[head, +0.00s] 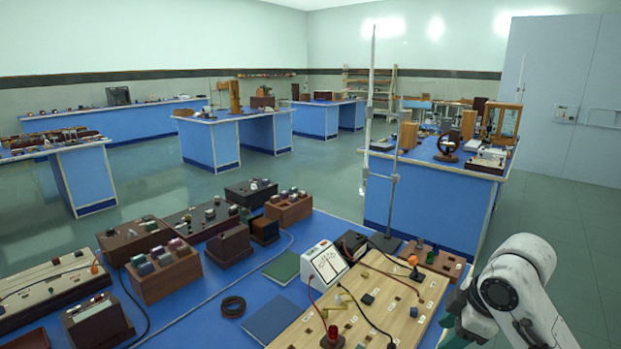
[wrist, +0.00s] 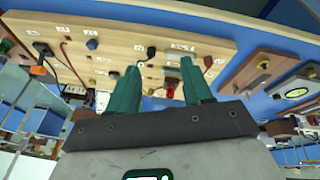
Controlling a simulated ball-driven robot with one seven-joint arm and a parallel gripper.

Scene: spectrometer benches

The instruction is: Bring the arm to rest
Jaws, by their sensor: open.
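My gripper (wrist: 158,66) shows in the wrist view with its two teal fingers spread apart and nothing held between them. Beyond the fingertips lies the pale wooden circuit board (wrist: 110,45). A red plug (wrist: 170,88) on the board shows in the gap between the fingers, and I cannot tell how far it is from them. In the head view, my white arm (head: 512,285) is bent at the lower right, beside the right end of the wooden board (head: 352,312).
The blue bench top (head: 210,320) holds a white meter (head: 324,264), a metal stand (head: 387,190), a black cable coil (head: 232,306) and several wooden boxes. Another blue bench (head: 425,205) with instruments stands behind. Green floor (head: 575,225) is clear at right.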

